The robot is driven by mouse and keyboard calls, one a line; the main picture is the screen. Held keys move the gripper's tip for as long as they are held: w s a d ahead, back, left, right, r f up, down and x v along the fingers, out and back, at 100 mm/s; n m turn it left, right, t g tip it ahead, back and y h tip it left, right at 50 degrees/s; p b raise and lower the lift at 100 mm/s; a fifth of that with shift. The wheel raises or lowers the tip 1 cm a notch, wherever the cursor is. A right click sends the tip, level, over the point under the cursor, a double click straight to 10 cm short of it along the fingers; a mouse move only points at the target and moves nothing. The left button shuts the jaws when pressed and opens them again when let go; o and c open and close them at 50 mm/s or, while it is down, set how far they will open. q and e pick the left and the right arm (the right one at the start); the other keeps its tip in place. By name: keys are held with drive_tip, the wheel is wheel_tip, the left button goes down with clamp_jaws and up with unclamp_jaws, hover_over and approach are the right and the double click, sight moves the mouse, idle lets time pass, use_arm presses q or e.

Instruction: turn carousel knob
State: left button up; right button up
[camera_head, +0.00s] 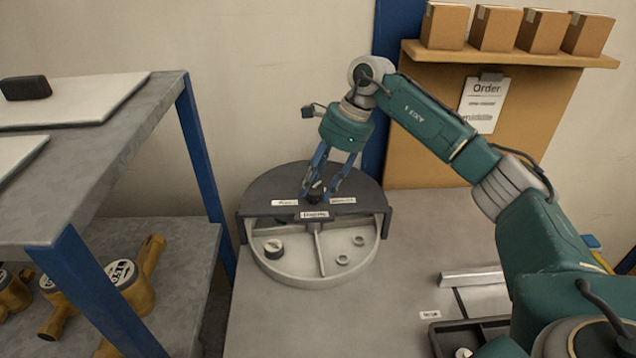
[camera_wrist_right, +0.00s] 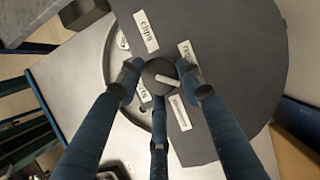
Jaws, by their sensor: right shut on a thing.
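The carousel (camera_head: 310,278) is a round light tray with dividers on the bench, its back half under a dark half-round cover (camera_head: 270,190). A dark round knob (camera_head: 315,193) with a pale pointer bar stands at its centre, and it also shows in the right wrist view (camera_wrist_right: 160,77). My right gripper (camera_head: 320,190) comes down from above with its blue fingers around the knob, shut on it. In the right wrist view the fingertips (camera_wrist_right: 160,85) sit at the knob's sides. White labels lie around the knob, one reading "clips". My left gripper is not in view.
In the open front of the carousel are a round knob-like part (camera_head: 273,247) and small rings (camera_head: 343,260). A shelf rack (camera_head: 190,130) with yellow-brown meters (camera_head: 130,280) stands left. A dark tray (camera_head: 440,340) lies front right. Small boxes (camera_head: 495,28) stand on a back shelf.

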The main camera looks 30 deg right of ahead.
drive_tip(key=n, duration=0.1)
drive_tip(key=n+g, duration=0.1)
drive_tip(key=n, duration=0.2)
drive_tip(key=shift+w+a+r+g+y+p, duration=0.1)
drive_tip(key=shift+w+r+g+y+p, duration=0.2)
drive_tip(key=shift+w+r, duration=0.1)
drive_tip(key=shift+f+n+g, duration=0.15)
drive_tip(key=shift+n+g, duration=0.45)
drive_tip(key=shift+n, duration=1.6)
drive_tip(key=o, duration=0.9)
drive_tip(key=shift+o, duration=1.1)
drive_tip(key=shift+a, duration=0.2)
drive_tip(key=shift+f, duration=0.1)
